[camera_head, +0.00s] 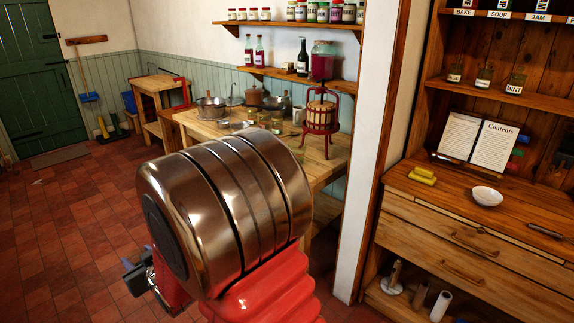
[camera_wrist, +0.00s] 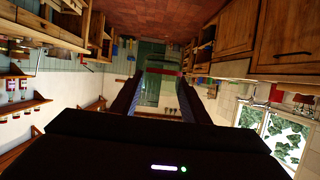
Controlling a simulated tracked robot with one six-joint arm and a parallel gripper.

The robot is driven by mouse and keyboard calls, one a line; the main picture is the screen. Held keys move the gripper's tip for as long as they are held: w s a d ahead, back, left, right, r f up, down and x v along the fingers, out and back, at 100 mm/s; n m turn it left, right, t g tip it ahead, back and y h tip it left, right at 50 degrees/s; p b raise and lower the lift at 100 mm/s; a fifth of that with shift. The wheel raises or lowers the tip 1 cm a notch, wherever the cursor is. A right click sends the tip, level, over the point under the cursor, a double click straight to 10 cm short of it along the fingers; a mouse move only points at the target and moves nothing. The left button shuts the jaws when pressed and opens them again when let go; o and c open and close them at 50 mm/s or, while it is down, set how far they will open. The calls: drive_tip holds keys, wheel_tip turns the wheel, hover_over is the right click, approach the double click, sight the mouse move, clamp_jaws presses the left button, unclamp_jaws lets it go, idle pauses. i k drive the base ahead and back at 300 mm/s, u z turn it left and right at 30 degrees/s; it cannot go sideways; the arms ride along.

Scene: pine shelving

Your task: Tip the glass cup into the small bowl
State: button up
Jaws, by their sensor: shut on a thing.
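The small white bowl (camera_head: 487,196) stands upright on the wooden counter of the pine shelving at the right of the head view. My gripper (camera_wrist: 162,82) shows in the wrist view, its two dark fingers closed on either side of a clear, greenish glass cup (camera_wrist: 160,92). The cup is see-through and hard to make out against the green door behind it, so its tilt and contents cannot be told. In the head view my large arm link hides most of the gripper, and the cup is not seen there. The bowl is well to the right of my arm.
A white wall end (camera_head: 362,200) stands between my arm and the shelving. A wooden table (camera_head: 325,170) holds pots and a red press (camera_head: 320,118).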

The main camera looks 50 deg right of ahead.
sight(486, 196)
drive_tip(key=u, duration=0.1)
drive_tip(key=i, duration=0.15)
drive_tip(key=z, duration=2.2)
drive_tip(key=k, duration=0.65)
drive_tip(key=i, duration=0.5)
drive_tip(key=z, duration=0.3)
